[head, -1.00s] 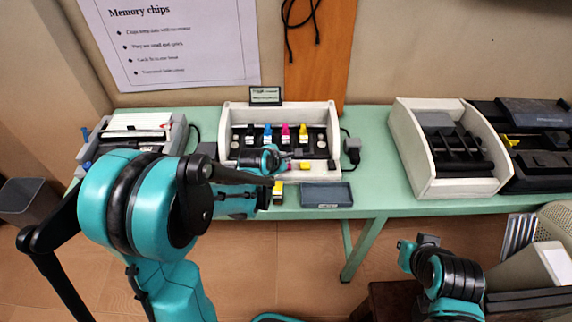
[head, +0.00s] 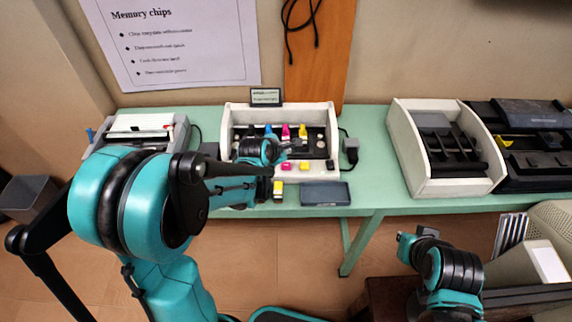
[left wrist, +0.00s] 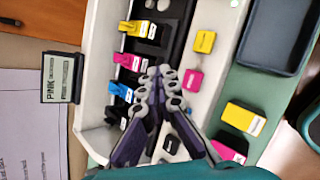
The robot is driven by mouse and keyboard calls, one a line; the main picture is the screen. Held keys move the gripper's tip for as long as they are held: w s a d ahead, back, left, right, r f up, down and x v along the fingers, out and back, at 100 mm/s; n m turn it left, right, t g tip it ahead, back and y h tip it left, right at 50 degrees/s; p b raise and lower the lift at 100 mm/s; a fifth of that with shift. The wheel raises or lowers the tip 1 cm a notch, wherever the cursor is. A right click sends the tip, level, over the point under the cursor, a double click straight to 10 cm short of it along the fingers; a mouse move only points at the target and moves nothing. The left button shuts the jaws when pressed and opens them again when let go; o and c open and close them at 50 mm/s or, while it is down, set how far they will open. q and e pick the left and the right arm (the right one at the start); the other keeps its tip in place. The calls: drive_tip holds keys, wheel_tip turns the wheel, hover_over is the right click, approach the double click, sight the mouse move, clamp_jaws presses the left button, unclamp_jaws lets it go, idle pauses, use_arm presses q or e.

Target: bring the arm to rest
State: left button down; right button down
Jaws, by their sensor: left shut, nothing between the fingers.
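My left arm (head: 130,205) reaches in from the left to the white tray of ink cartridges. My left gripper (head: 290,147) is over the tray's front part, and it also shows in the left wrist view (left wrist: 166,75). Its fingers are together with nothing between them. In the wrist view they overlap the tray and hide part of it; I cannot tell whether they touch anything. My right arm (head: 440,270) shows at the lower right, but its gripper cannot be made out.
The white tray (head: 334,120) holds yellow, pink and blue cartridges in a row. Pink (left wrist: 193,80) and yellow (left wrist: 204,41) blocks lie on its front ledge. A dark shallow tray (head: 326,193) lies in front on the green table (head: 372,180). A small sign (left wrist: 62,78) reads PINK.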

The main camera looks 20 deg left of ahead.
idle(0.4)
use_arm(q)
drive_tip(key=s+r+m+g, duration=0.1)
drive_tip(key=s+r+m, duration=0.2)
drive_tip(key=s+m, duration=0.9)
drive_tip(key=s+r+m+g+y, duration=0.1)
drive_tip(key=s+r+m, duration=0.3)
drive_tip(key=s+m, duration=0.9)
